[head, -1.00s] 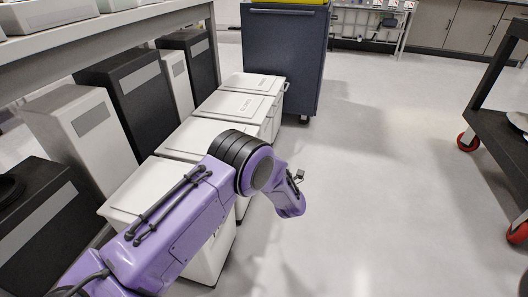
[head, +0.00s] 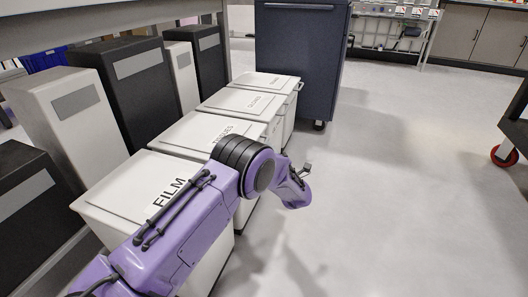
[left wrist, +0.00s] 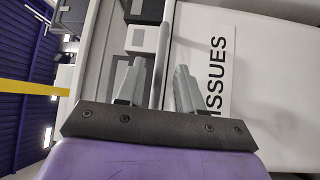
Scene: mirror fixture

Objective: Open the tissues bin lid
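The tissues bin (head: 178,137) is white with a flat lid, second from the front in a row of white bins in the head view. Its label is partly hidden by my left arm, and its lid looks closed. In the left wrist view its label (left wrist: 217,75) reads "ISSUES", right of the fingers. My left gripper (head: 305,168) is in front of the row, its fingers small in the head view. In the left wrist view my left gripper (left wrist: 157,88) is open, with a thin grey bar (left wrist: 160,60) between its fingers; contact cannot be told. My right gripper is out of view.
The FILM bin (head: 115,198) stands in front of the tissues bin, the gloves bin (head: 235,101) behind it. Tall black and white bins (head: 120,85) line the left. A dark blue cabinet (head: 300,60) stands behind the row. Floor (head: 400,200) is clear on the right.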

